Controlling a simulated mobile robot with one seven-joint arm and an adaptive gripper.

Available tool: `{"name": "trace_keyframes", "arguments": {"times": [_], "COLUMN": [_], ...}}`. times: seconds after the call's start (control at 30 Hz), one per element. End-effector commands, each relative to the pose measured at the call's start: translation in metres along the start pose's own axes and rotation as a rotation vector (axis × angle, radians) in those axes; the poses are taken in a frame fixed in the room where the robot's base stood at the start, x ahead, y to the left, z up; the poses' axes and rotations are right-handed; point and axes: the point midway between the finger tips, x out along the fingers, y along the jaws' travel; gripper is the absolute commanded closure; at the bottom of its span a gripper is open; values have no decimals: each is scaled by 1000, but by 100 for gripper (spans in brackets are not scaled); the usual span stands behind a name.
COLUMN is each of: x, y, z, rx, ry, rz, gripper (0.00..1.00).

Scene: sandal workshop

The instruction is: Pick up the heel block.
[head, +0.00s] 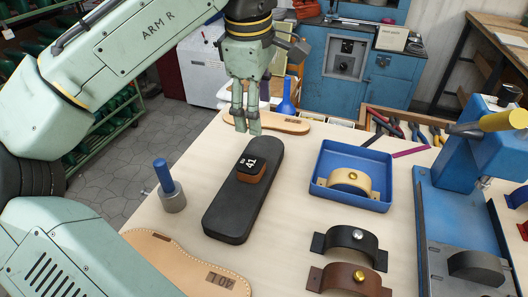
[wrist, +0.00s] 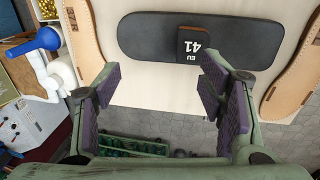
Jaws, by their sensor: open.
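The heel block (head: 251,169) is small and brown with a black top marked "EU 41". It sits on a long black rounded slab (head: 238,208) on the table. My gripper (head: 241,126) hangs above the table beyond the slab's far end, pointing down, open and empty. In the wrist view the heel block (wrist: 195,44) shows beyond the right fingertip, on the slab (wrist: 147,36). The gap between my fingers (wrist: 155,85) holds nothing, and the block is apart from both.
A blue tray (head: 323,204) with a tan strap stands right of the slab. Black (head: 351,240) and brown (head: 344,281) straps lie nearer. A blue-handled tool (head: 165,178) stands left. Tan soles lie at the far edge (head: 283,123) and front left (head: 190,277). A blue press (head: 465,220) stands right.

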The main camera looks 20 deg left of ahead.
Motion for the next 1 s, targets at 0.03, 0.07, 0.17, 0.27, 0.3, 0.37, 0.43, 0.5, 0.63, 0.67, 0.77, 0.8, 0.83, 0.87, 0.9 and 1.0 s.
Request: {"name": "trace_keyframes", "arguments": {"times": [0.03, 0.07, 0.17, 0.27, 0.3, 0.37, 0.43, 0.5, 0.63, 0.67, 0.77, 0.8, 0.83, 0.87, 0.9, 1.0], "x": [-1, -1, -1, 8, 15, 25, 35, 44, 52, 53, 60, 65, 69, 78, 86, 100], "y": [-13, -20, -35, -41, -42, -43, -45, -46, -47, -47, -47, -47, -47, -48, -48, -50], "z": [0, 0, 0, -1, 0, 0, -1, 0, 0, 0, 0, 0, 0, 0, 0, 1], "rx": [-2, -3, 0, 1, 2, 3, -1, 0, 0, 0, 0, 0, 0, 0, 0, 0], "ry": [-4, -4, -6, -8, -7, -9, -6, -5, -4, -4, -4, -5, -5, -4, -3, -4], "rz": [-57, -87, -150, -170, -171, -170, -167, -168, -164, -164, -166, -166, -166, -165, -166, -164], "gripper": [37, 37, 37, 37, 37, 37, 37, 37, 37, 37, 37, 37, 37, 37, 37, 37]}}
